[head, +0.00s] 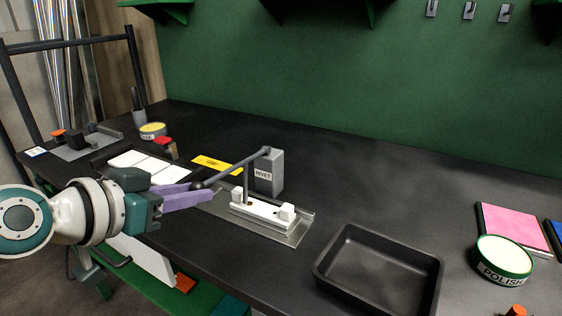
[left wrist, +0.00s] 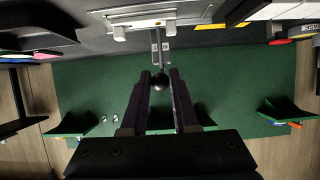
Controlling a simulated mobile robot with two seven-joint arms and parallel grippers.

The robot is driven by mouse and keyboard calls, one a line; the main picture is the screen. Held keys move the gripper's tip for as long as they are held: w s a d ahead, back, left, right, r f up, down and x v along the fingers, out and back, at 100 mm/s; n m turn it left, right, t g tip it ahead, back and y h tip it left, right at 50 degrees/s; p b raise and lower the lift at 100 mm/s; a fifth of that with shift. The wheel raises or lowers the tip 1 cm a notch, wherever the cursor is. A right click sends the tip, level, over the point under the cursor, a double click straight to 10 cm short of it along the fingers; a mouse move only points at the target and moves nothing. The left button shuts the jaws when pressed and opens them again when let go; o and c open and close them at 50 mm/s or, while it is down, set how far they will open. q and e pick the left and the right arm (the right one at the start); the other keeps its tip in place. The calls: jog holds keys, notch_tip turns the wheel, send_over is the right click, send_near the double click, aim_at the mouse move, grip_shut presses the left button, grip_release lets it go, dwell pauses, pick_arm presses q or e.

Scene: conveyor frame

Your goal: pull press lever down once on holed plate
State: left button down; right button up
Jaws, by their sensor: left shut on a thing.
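The rivet press is a grey block (head: 270,172) with a "RIVET" label. Its lever (head: 232,168) slopes down to the left from the top pivot to a dark ball knob (head: 197,185). My left gripper (head: 205,191) has its purple fingers shut on the knob; the left wrist view shows the knob (left wrist: 160,81) between the fingertips. A thin ram stands below the lever over the white holed plate (head: 262,213), which lies between white blocks on a metal base (head: 293,236). The ram's tip is too small to judge contact. My right gripper is not in view.
An empty black tray (head: 380,262) lies right of the press. A polish tin (head: 503,257) and a pink pad (head: 512,226) are farther right. White plates (head: 150,165) lie in a rack behind my left gripper. A yellow label (head: 212,164) lies behind the lever.

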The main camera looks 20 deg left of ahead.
pick_arm(q)
jog(key=r+p, duration=0.2)
jog(key=w+r+p, duration=0.1)
jog(key=r+p, duration=0.1)
jog(key=r, duration=0.1)
jog(key=w+r+p, duration=0.1)
jog(key=r+p, duration=0.1)
jog(key=p, duration=0.1)
jog(key=shift+w+d+r, duration=0.1)
jog(key=shift+w+r, duration=0.05)
jog(key=shift+r, duration=0.2)
jog(key=shift+w+r, duration=0.1)
